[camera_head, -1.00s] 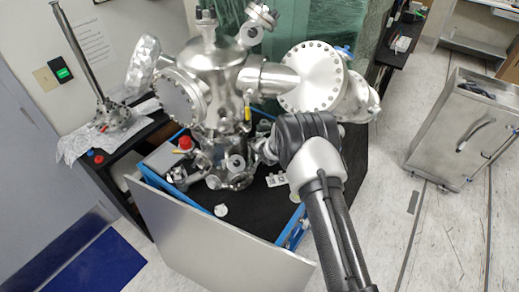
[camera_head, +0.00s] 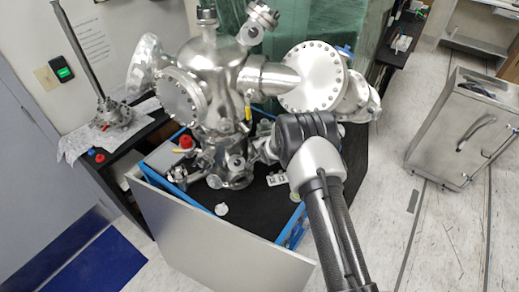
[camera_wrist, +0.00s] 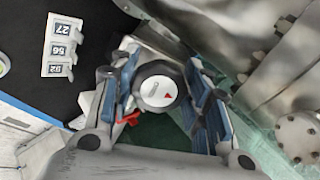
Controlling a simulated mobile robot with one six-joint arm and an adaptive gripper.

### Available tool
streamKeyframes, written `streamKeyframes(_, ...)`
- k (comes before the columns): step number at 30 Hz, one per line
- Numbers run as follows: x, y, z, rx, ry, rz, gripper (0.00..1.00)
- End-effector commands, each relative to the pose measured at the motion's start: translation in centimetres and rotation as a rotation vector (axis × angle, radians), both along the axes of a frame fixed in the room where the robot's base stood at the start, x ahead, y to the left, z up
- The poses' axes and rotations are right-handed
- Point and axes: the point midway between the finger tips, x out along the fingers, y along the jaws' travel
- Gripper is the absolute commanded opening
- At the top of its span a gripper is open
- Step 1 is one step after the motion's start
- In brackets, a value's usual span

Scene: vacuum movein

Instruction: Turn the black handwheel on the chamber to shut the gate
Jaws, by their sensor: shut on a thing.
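In the wrist view, the handwheel (camera_wrist: 157,91) has a black rim and a white face with a small red mark. It sits between the two blue-padded fingers of my gripper (camera_wrist: 163,76), which are shut on it from either side. A small red part (camera_wrist: 129,119) shows just below the wheel on the left. In the head view, the steel chamber (camera_head: 213,85) stands upright on the bench. My arm hides my gripper and the handwheel there. The gate inside the chamber cannot be seen.
A large bolted flange (camera_head: 312,78) juts close above my wrist. A red knob (camera_head: 186,142) stands at the chamber's lower left. A small numbered block (camera_wrist: 62,46) lies on the black bench top. A metal cabinet (camera_head: 465,130) stands on the right, with open floor before it.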

Motion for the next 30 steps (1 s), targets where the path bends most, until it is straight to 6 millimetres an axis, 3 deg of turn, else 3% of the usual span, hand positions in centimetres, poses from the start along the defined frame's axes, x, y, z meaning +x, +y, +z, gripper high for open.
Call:
streamKeyframes(10,0.0,0.0,0.0,-0.001,0.0,0.001,0.64)
streamKeyframes(22,-0.3,-0.1,0.5,-0.001,0.0,0.001,0.64)
streamKeyframes(30,-3.3,-1.0,3.7,0.0,-0.001,0.0,0.64)
